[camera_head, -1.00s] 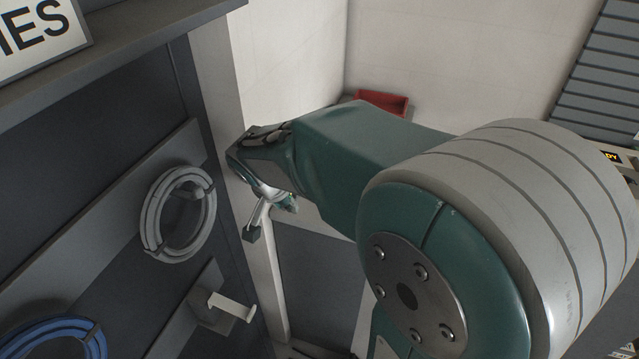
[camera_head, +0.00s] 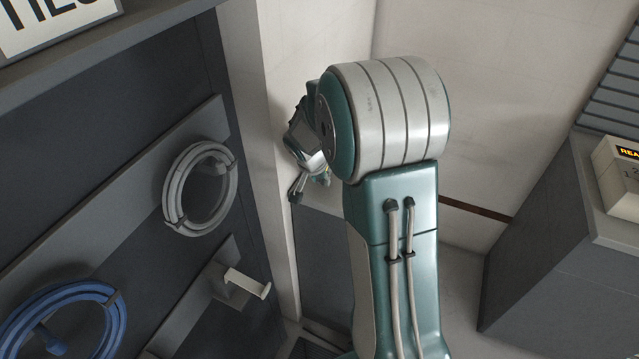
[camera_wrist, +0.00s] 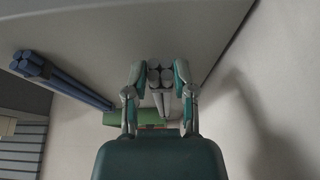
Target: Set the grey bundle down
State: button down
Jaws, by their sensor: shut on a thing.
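The grey bundle (camera_wrist: 160,76) is a small cluster of pale grey rods, seen mostly end-on in the wrist view. My gripper (camera_wrist: 159,82) is shut on it, one finger on each side. The bundle lies against a broad pale grey surface (camera_wrist: 140,30) in that view; I cannot tell whether it touches it.
In the wrist view a blue bundle (camera_wrist: 58,78) lies left of my gripper, with a green object (camera_wrist: 122,117) near its end. In the head view, a grey coil (camera_head: 198,190) and a blue coil (camera_head: 65,325) hang on the left panel beside an empty hook (camera_head: 247,283). A grey cabinet (camera_head: 545,245) stands right.

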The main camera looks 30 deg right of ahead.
jog(key=shift+f, duration=1)
jog(key=shift+c, duration=2.2)
grip_release()
jog(key=v, duration=1.2)
